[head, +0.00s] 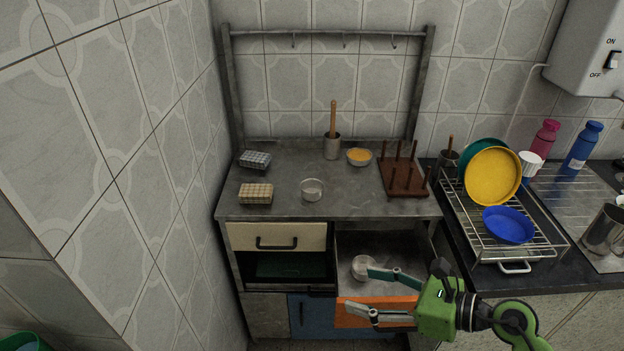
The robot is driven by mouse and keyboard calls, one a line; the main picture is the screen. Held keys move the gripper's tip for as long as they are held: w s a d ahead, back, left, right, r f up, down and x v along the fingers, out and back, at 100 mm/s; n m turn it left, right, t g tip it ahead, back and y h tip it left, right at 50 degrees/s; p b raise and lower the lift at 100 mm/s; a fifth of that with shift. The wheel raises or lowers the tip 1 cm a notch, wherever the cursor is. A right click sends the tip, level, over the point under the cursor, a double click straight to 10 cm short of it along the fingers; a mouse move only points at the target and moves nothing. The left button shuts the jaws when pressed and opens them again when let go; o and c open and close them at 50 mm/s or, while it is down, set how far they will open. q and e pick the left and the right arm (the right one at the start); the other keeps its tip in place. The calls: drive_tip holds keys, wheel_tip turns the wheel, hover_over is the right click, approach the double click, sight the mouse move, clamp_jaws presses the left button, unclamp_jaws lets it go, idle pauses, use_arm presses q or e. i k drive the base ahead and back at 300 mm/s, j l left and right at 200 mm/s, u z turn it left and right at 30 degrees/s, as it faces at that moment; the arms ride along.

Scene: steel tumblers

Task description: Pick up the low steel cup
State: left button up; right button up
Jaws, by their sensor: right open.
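A low, round, pale metallic cup (361,267) sits in the open drawer (402,247) at the right of the steel unit. Another low, round, greyish cup (312,193) stands upright on the worktop above. I cannot tell for sure which is the low steel cup. My right gripper (365,290) is open and empty, reaching in from the lower right over the drawer. Its upper fingertip overlaps the right edge of the drawer cup in the picture; I cannot tell whether they touch. The lower finger is over the orange drawer front (347,315). My left gripper is not in view.
The worktop (270,210) holds two small patterned blocks, a steel holder with a wooden stick (332,145), a bowl of yellow food (359,156) and a brown peg rack (404,176). A dish rack (535,245) stands at right. Tiled wall is close at left.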

sight(311, 189)
drive_tip(key=i, duration=1)
